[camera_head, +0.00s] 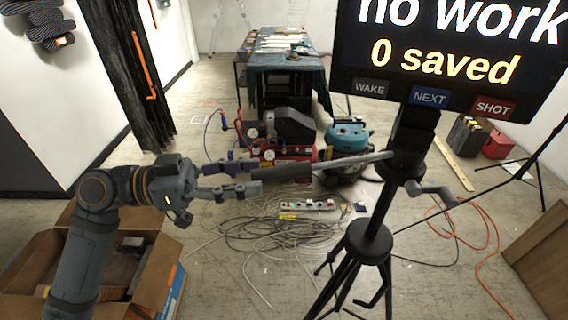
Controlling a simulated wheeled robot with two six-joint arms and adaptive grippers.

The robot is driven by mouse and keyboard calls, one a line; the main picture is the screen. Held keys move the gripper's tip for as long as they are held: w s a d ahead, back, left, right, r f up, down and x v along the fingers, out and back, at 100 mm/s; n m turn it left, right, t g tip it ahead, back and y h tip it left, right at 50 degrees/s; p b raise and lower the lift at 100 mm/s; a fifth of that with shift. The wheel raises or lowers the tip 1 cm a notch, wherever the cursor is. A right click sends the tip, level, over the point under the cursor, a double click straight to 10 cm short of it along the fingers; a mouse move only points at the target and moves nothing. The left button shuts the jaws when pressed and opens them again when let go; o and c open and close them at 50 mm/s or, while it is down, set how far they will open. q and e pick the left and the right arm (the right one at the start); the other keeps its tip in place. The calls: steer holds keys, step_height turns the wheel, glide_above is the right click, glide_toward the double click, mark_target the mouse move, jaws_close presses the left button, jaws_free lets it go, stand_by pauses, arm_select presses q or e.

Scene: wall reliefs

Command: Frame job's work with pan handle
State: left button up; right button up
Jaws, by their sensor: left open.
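The pan handle (335,164) is a light rod with a dark grip (284,173). It runs left from the head of a black tripod (370,241). A black screen (450,50) stands on the tripod head and reads "no work" and "0 saved". Below the text are a grey WAKE button (370,88), a blue button (430,97) and a red SHOT button (493,107). My left gripper (257,177) is open, and the grip's left end shows between its fingertips. I cannot tell whether they touch it. My right gripper is not in view.
A red compressor (285,151) and a teal machine (347,138) stand behind the handle. Cables (265,234) and a power strip (307,205) lie on the floor. An open cardboard box (168,275) is below my left arm. A cloth-covered table (285,62) stands at the back.

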mark_target(284, 173)
arm_select(q)
steer(key=d+p, duration=0.1)
steer(key=d, duration=0.2)
steer(key=d+p, duration=0.1)
steer(key=d, duration=0.1)
steer(key=shift+w+d+r+p, duration=0.2)
steer(key=shift+w+d+p, duration=0.05)
steer(key=shift+w+p, duration=0.1)
steer(key=shift+d+f, duration=0.15)
steer(key=shift+d, duration=0.4)
steer(key=shift+w, duration=0.1)
steer(key=shift+c, duration=1.2)
jaws_close()
